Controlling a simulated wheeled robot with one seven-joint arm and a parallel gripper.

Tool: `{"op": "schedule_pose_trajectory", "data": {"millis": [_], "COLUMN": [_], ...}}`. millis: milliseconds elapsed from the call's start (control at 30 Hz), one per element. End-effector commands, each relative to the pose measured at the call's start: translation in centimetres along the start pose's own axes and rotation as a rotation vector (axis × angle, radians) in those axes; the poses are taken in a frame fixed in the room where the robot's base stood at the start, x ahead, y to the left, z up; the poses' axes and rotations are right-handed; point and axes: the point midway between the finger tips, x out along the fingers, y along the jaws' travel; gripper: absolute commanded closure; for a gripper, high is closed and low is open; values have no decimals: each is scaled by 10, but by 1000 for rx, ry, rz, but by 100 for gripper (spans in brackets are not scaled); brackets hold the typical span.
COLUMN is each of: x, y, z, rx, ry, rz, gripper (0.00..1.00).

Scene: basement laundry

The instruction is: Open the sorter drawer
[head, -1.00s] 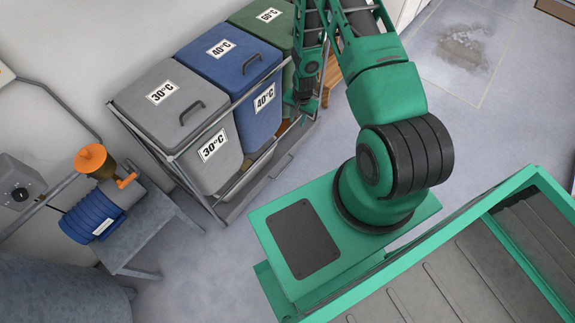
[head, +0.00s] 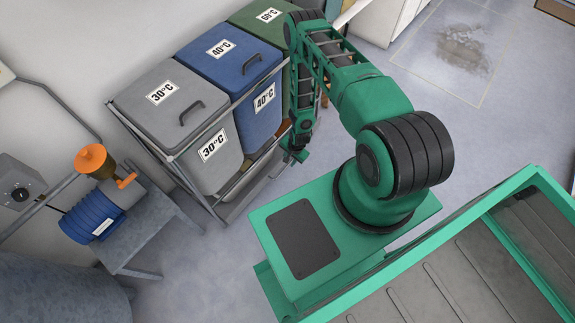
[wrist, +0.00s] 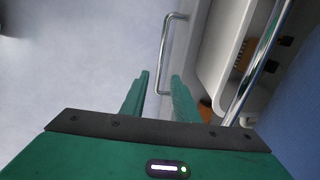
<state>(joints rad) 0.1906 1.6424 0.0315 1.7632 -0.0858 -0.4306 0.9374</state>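The laundry sorter (head: 188,172) is a metal frame holding grey, blue and green bins marked 30, 40 and 60 °C. Its low drawer lies under the bins; in the wrist view the pale drawer (wrist: 222,65) shows with a metal U-shaped handle (wrist: 165,52) on its front. My gripper (head: 297,155) is low, at the front of the sorter near the blue bin. In the wrist view its green fingers (wrist: 160,76) are apart with nothing between them, and the handle lies just beyond the tips. In the head view the drawer handle cannot be made out.
A chrome rail (wrist: 258,62) of the sorter runs close to the right of my fingers. A grey bench (head: 150,235) with a blue-and-orange pump (head: 95,212) stands left of the sorter. Floor (head: 215,262) in front of the sorter is clear.

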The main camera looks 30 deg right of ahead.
Motion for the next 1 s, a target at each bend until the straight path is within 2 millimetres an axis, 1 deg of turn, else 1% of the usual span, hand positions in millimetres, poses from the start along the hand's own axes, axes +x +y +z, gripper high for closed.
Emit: {"op": "schedule_pose_trajectory", "data": {"millis": [33, 100, 300, 500, 767, 800, 867, 900, 1000], "x": [10, 22, 48, 59, 60, 60, 60, 60, 59], "y": [1, 0, 0, 0, 0, 0, 0, 0, 0], "z": [1, 1, 0, 0, 0, 0, 0, 0, 0], "rx": [-1, -1, -1, -1, -1, -1, -1, -1, -1], "ry": [-1, 0, 0, 0, 0, 0, 0, 0, 0], "rz": [1, 0, 0, 0, 0, 0, 0, 0, 0], "gripper": [72, 72, 72, 72, 72, 77, 91, 100, 100]}}
